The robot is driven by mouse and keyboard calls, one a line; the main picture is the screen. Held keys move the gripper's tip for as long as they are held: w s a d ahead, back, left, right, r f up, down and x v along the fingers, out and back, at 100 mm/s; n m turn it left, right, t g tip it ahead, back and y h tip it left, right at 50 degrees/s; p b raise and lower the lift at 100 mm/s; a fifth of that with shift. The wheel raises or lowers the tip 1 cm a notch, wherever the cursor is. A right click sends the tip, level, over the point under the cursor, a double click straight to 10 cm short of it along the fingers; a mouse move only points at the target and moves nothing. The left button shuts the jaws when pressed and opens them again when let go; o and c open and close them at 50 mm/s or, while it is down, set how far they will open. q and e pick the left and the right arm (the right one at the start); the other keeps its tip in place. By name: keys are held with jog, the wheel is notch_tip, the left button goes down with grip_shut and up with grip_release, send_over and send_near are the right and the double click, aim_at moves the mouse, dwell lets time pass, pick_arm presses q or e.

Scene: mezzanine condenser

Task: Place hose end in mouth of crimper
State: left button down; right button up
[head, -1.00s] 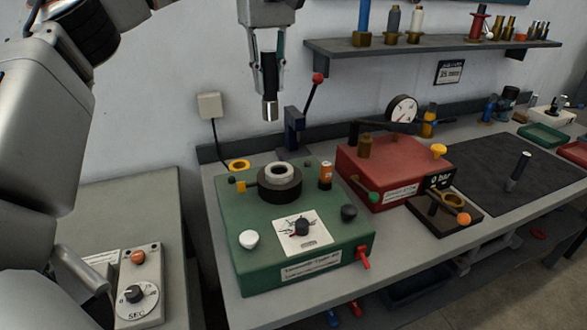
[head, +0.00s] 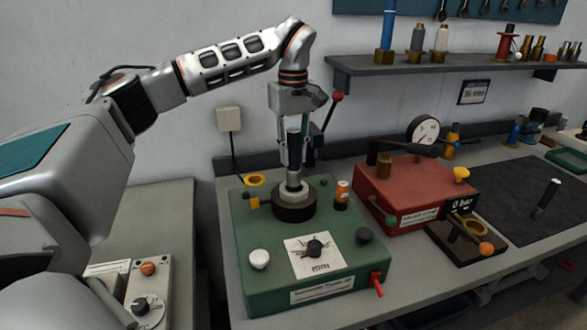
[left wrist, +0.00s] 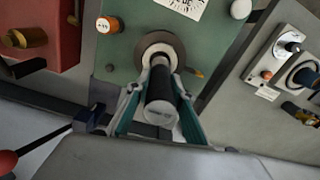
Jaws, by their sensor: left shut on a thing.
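My left gripper (head: 293,160) is shut on the black hose end (left wrist: 160,95) with its metal ferrule (head: 294,186), and holds it upright over the green crimper (head: 300,265). The ferrule's lower tip is at the crimper's round mouth (head: 294,207), a black ring with a light inner collar. I cannot tell how deep the tip sits in it. The mouth also shows in the left wrist view (left wrist: 178,46), behind the hose end between the fingers. My right gripper is not in view.
A red box (head: 400,195) with a gauge (head: 423,132) stands right of the crimper. A dark lever with a red knob (head: 337,96) rises behind the crimper. A shelf with bottles and spools (head: 440,68) hangs above. A grey control box (head: 140,300) is at lower left.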

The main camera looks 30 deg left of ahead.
aim_at(294, 168)
pick_arm(q)
jog(key=shift+f, duration=2.3)
jog(key=shift+f, duration=0.1)
jog(key=c, duration=1.8)
grip_release()
jog(key=shift+o, duration=0.2)
